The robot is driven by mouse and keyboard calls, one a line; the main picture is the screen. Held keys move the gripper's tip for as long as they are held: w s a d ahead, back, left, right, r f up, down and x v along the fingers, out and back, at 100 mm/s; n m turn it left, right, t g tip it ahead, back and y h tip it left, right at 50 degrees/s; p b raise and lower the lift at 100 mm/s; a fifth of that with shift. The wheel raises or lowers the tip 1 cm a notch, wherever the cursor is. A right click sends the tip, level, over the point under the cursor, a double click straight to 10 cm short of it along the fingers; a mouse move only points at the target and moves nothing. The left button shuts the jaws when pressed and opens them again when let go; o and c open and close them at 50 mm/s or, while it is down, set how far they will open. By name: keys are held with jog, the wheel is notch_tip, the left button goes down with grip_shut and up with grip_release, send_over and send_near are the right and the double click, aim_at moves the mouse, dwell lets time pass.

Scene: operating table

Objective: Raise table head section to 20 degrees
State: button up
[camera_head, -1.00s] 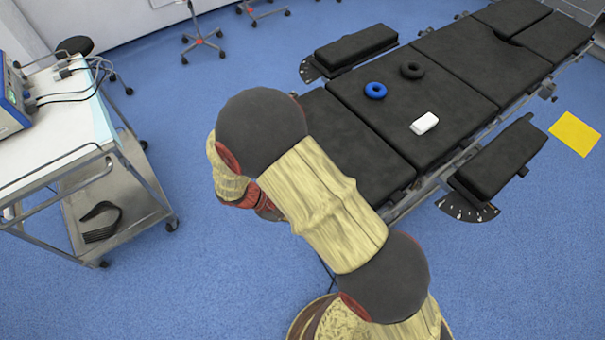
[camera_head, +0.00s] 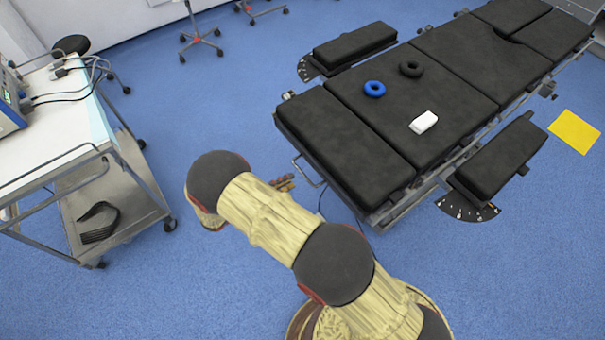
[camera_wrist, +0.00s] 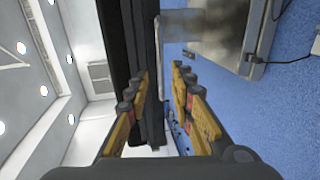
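The operating table's near end section (camera_head: 345,145) is a black pad, looking flat and level with the pad beside it. A thin metal bar handle (camera_head: 308,172) sticks out from under its end edge. My gripper (camera_head: 283,183) is just left of this handle, apart from it in the head view. In the wrist view, my gripper (camera_wrist: 159,75) is open, its fingers pointing at the table end. The dark table edge (camera_wrist: 115,45) runs up the picture, with a pale grey bar (camera_wrist: 159,60) ahead between the fingers; contact is not visible.
A blue ring (camera_head: 375,89), a black ring (camera_head: 411,69) and a white box (camera_head: 423,122) lie on the middle pad. Arm boards flank the table. A steel trolley (camera_head: 125,205) stands left. The blue floor between trolley and table is open.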

aim_at(303, 173)
jog(key=b+x, duration=0.1)
jog(key=x, duration=0.6)
jog(key=shift+d+b, duration=0.1)
jog(key=shift+b, duration=0.3)
jog(key=shift+c, duration=0.4)
grip_shut()
